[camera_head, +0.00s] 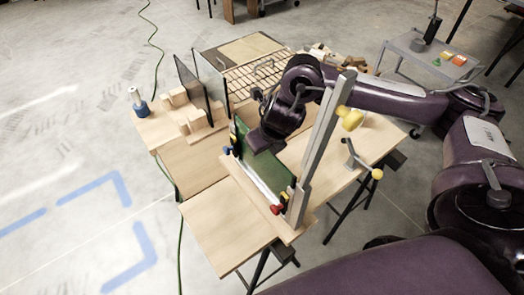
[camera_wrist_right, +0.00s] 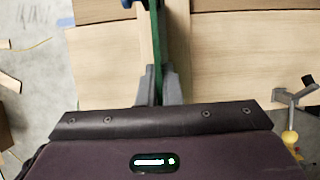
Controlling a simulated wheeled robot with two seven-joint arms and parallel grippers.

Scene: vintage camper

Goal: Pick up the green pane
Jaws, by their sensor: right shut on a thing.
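The green pane (camera_head: 266,172) stands upright on edge in a wooden holder (camera_head: 238,171) on the worktable, beside a tall grey post (camera_head: 320,150). My right gripper (camera_head: 257,138) reaches over its upper edge from the far side. In the right wrist view the two fingers of my right gripper (camera_wrist_right: 157,88) are shut on the green pane (camera_wrist_right: 157,48), seen edge-on as a thin strip between them. The arm and gripper hide part of the pane's upper edge. I cannot tell whether its lower edge touches the holder. My left gripper is in neither view.
A dark pane (camera_head: 190,80) stands in a wooden rack at the back left, near a blue-based bottle (camera_head: 139,103). A wire grid (camera_head: 257,78) lies behind. Yellow-knobbed clamps (camera_head: 360,160) sit to the right. The front-left tabletop (camera_head: 226,222) is bare.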

